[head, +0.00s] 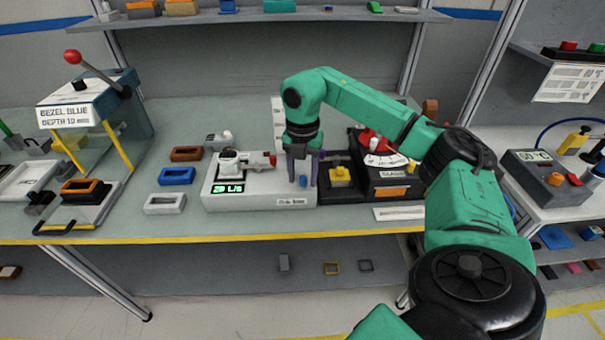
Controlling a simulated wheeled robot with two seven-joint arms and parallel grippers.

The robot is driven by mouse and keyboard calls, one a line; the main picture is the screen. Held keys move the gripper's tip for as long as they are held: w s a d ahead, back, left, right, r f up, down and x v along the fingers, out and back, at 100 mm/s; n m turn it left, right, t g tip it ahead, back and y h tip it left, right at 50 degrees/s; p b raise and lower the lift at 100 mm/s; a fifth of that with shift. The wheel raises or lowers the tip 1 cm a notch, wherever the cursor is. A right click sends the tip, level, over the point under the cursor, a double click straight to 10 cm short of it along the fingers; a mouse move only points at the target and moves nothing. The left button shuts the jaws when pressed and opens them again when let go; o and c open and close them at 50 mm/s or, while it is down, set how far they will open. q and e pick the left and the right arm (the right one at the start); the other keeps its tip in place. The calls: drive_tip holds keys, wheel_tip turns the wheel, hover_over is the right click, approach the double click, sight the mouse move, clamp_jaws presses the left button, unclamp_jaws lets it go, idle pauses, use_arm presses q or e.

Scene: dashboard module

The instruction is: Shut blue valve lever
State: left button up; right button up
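A white module (240,200) with a green lit readout sits near the front of the table. A grey fitting with a red end lies along its top. A small blue part (303,181), which looks like the blue valve lever, shows at the module's right end. My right gripper (303,178) points down over that end, with its fingers apart on either side of the blue part. I cannot tell whether they touch it. The gripper and its fingers hide part of the lever and its pipe, so its angle is unclear. My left gripper is not in view.
A dark module (390,177) with a dial and a yellow knob (340,175) stands close on the right. A press (95,110) with a red-knobbed lever stands further left.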

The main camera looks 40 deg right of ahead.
clamp_jaws()
drive_tip(key=shift+m, duration=0.3)
drive_tip(key=m+p, duration=0.1)
drive_tip(key=w+a+m, duration=0.1)
drive_tip(key=m, duration=0.1)
drive_tip(key=shift+r+p, duration=0.15)
drive_tip(key=shift+p, duration=0.2)
drive_tip(key=m, duration=0.2)
drive_tip(key=w+m+p, duration=0.1)
drive_tip(key=m, duration=0.1)
drive_tip(key=w+m+p, duration=0.1)
drive_tip(key=shift+a+m, duration=0.3)
drive_tip(key=shift+m, duration=0.1)
drive_tip(key=m, duration=0.1)
drive_tip(key=w+m+p, duration=0.1)
drive_tip(key=m, duration=0.2)
drive_tip(key=shift+w, duration=0.3)
drive_tip(key=shift+w+d+m+p, duration=0.15)
drive_tip(key=shift+w+m+p, duration=0.1)
drive_tip(key=shift+m, duration=0.5)
drive_tip(key=shift+w+d+m+p, duration=0.2)
drive_tip(key=shift+m+p, duration=0.1)
drive_tip(key=shift+m, duration=0.5)
drive_tip(key=shift+w+d+m+p, duration=0.1)
drive_tip(key=shift+w+m+p, duration=0.15)
drive_tip(key=shift+m, duration=0.5)
